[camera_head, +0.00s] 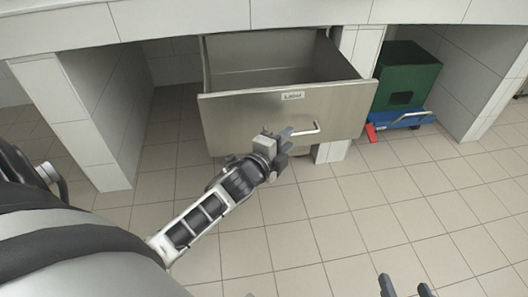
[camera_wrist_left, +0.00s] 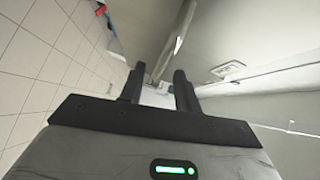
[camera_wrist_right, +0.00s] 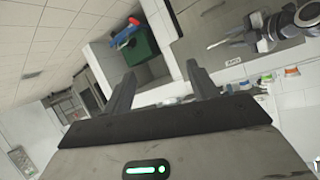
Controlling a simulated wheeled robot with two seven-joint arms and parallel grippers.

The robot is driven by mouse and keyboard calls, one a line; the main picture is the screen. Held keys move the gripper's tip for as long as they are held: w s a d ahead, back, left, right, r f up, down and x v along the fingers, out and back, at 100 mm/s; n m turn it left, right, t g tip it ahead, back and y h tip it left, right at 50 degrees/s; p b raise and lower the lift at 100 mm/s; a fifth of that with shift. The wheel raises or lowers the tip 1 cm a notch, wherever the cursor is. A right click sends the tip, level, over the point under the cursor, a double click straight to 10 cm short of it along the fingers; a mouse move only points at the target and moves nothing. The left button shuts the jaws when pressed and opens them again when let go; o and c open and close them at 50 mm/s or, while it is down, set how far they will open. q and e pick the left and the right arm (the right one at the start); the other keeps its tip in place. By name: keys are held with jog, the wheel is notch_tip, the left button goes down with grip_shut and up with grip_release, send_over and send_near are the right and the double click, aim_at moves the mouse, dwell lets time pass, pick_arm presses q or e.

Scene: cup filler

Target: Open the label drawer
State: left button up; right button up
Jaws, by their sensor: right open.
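The label drawer (camera_head: 275,118) is a grey metal drawer, pulled far out, with its empty-looking inside showing. A small label plate (camera_head: 292,96) sits on its front. Its bar handle (camera_head: 312,130) is below the label; my left gripper (camera_head: 287,140) is at the handle's left end and hides it. In the left wrist view the handle bar (camera_wrist_left: 172,58) runs down between the fingertips, which stand apart; whether they clamp it is unclear. My right gripper (camera_head: 406,288) is open and empty at the bottom edge, away from the drawer. The label also shows in the right wrist view (camera_wrist_right: 233,62).
A green bin (camera_head: 407,78) on a blue base (camera_head: 402,119) stands in the bay right of the drawer. A tiled pillar (camera_head: 88,120) and empty bay are to the left. A tiled counter edge (camera_head: 200,18) runs above. The tiled floor (camera_head: 350,210) in front is clear.

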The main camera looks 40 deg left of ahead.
pick_arm(q)
jog(key=s+r+p, duration=0.1)
jog(key=s+p, duration=0.1)
jog(key=s, duration=0.9)
jog(key=shift+s+r, duration=0.3)
jog(key=shift+s, duration=0.1)
pick_arm(e)
jog(key=shift+d+f+g+h, duration=0.25)
jog(key=shift+d+f+g, duration=0.1)
jog(key=shift+f, duration=0.3)
jog(key=shift+d+f+g+h, duration=0.25)
jog(key=shift+f+g, duration=0.1)
jog(key=shift+f, duration=0.25)
pick_arm(q)
jog(key=shift+a+r, duration=0.1)
jog(key=shift+r, duration=0.05)
pick_arm(e)
jog(key=shift+a+r, duration=0.1)
jog(key=shift+r, duration=0.1)
